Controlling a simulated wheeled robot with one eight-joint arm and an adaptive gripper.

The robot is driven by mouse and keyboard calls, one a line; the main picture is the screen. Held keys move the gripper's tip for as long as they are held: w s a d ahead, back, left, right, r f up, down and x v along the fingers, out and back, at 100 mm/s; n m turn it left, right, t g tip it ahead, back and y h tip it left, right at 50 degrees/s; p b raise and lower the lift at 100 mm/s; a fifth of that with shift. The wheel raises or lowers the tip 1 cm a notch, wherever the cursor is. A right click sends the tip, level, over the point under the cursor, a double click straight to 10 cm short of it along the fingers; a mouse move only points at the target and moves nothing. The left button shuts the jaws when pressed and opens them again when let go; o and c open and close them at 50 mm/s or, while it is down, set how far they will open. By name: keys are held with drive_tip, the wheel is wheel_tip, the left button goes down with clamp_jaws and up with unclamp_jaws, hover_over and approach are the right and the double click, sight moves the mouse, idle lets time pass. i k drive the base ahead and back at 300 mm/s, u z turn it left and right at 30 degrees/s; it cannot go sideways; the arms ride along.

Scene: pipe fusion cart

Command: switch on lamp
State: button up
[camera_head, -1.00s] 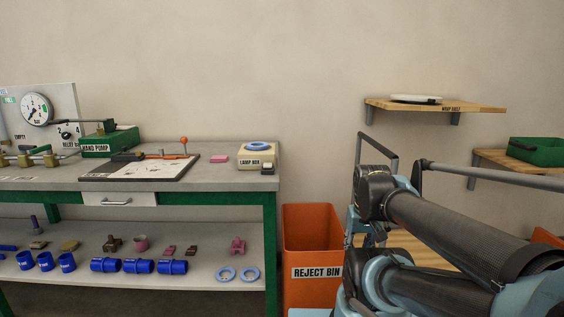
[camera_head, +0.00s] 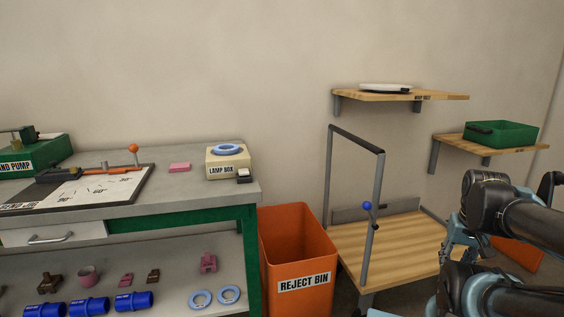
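The cream lamp box (camera_head: 214,169), labelled "LAMP BOX", stands on the right end of the grey bench top (camera_head: 218,196). A blue ring (camera_head: 227,149) lies on top of it. A small dark block with a pale top (camera_head: 244,176), perhaps its switch, sits at its front right corner. I cannot tell whether the lamp is lit. My arm shows at the lower right, well apart from the lamp box. My gripper cannot be made out in this view.
An orange reject bin (camera_head: 302,260) stands right of the bench. Beyond it is a wooden cart (camera_head: 400,245) with a grey upright frame. A pink block (camera_head: 180,167) and an orange-knobbed lever (camera_head: 133,149) are left of the lamp box. Wall shelves (camera_head: 440,96) hang at right.

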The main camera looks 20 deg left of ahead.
sight(242, 172)
drive_tip(key=z, duration=0.25)
drive_tip(key=k, duration=1.5)
drive_tip(key=u, duration=1)
drive_tip(key=i, duration=1)
drive_tip(key=z, duration=0.05)
